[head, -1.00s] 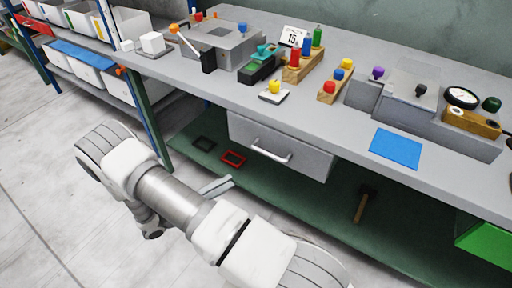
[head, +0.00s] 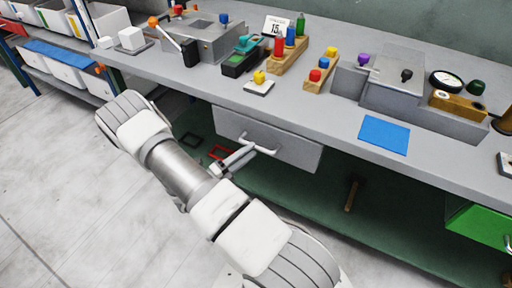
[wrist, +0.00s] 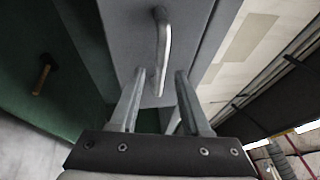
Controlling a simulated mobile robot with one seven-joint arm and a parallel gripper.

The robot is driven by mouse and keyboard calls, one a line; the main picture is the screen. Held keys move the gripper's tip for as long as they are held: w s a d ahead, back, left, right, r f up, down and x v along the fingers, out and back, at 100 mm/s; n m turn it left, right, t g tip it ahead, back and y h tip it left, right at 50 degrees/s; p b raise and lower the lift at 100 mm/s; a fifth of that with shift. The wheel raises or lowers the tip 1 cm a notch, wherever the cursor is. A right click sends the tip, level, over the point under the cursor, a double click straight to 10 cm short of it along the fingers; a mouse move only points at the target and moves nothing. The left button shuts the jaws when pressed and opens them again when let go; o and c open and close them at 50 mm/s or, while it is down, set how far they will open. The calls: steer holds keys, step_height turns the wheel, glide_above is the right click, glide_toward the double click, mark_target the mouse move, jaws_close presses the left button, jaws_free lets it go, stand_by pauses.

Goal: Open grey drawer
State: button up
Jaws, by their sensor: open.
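The grey drawer (head: 290,148) hangs under the workbench top and looks shut. Its light bar handle (head: 259,146) runs across its front. In the wrist view the drawer front (wrist: 125,35) fills the upper middle, with the handle (wrist: 162,50) upright in the picture. My gripper (head: 247,154) is at the left part of the handle in the head view. In the wrist view my gripper (wrist: 160,80) is open, its two fingers on either side of the handle's near end. I cannot tell whether either finger touches the handle.
The workbench (head: 225,92) above carries blocks, pegs and a blue mat (head: 384,134). A green drawer (head: 478,222) is at the right. Open floor lies at the left.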

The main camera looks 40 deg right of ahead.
steer(key=shift+d+r, duration=0.15)
steer(key=shift+d, duration=0.7)
steer(key=shift+d+r, duration=0.15)
steer(key=shift+d, duration=0.7)
jaws_close()
